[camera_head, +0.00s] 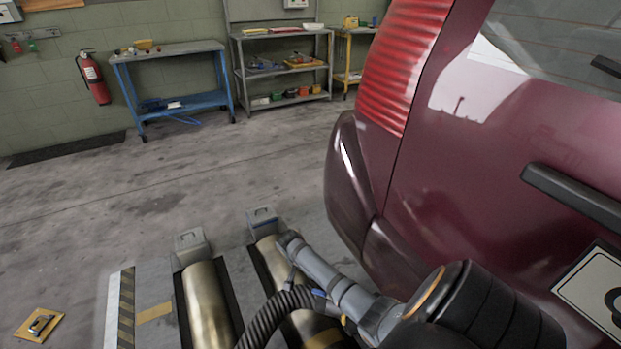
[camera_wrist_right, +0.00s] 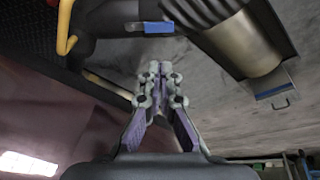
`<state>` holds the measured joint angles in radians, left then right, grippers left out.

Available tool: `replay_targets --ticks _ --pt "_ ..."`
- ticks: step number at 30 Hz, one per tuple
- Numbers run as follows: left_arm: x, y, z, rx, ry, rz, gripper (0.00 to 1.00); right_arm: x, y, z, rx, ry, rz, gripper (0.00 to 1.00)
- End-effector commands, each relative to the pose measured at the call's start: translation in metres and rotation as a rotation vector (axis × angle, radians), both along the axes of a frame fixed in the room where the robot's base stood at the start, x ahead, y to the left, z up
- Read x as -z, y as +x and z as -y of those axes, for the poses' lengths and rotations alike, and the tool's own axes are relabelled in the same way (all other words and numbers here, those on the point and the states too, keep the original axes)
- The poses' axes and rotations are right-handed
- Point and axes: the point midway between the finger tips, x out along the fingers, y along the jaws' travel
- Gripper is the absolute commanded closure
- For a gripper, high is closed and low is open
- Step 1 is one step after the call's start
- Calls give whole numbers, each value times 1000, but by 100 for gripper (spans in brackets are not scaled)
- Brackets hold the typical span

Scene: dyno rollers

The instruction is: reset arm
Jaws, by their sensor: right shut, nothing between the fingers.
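My right gripper (camera_wrist_right: 160,72) is in the right wrist view, its fingertips together and nothing between them. A blue piece (camera_wrist_right: 158,27) shows just beyond the fingertips, with a gap that I cannot judge. A black corrugated hose (camera_wrist_right: 205,8) passes at the top of that view, and it also shows in the head view (camera_head: 275,315) beside a grey tube. In the head view the right gripper cannot be made out. My left gripper is in neither view.
The dark red car (camera_head: 480,140) fills the right side, close to the arm. Brass rollers (camera_head: 207,305) lie in the floor, with grey end blocks (camera_head: 262,219). A yellow plate (camera_head: 40,325) lies at lower left. A blue workbench (camera_head: 170,50) and shelves stand far back; the floor between is clear.

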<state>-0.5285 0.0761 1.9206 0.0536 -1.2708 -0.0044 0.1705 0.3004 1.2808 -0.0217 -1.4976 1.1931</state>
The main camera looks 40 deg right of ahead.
Motion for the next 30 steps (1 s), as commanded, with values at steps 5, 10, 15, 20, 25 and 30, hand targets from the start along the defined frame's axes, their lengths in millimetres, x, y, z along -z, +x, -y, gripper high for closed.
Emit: replay_targets --ticks 5,10,15,20,25,30 --pt "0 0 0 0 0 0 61 -3 0 -1 0 0 -1 100" --pt "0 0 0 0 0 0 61 -3 0 -1 0 -1 0 100" --pt "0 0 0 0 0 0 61 -3 0 -1 0 -1 0 100" --pt "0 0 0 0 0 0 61 -1 -2 -4 -18 4 -3 100" --pt "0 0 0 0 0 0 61 26 -41 -49 -324 77 -51 100" --pt "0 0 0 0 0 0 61 40 -88 -101 -699 155 -76 100"
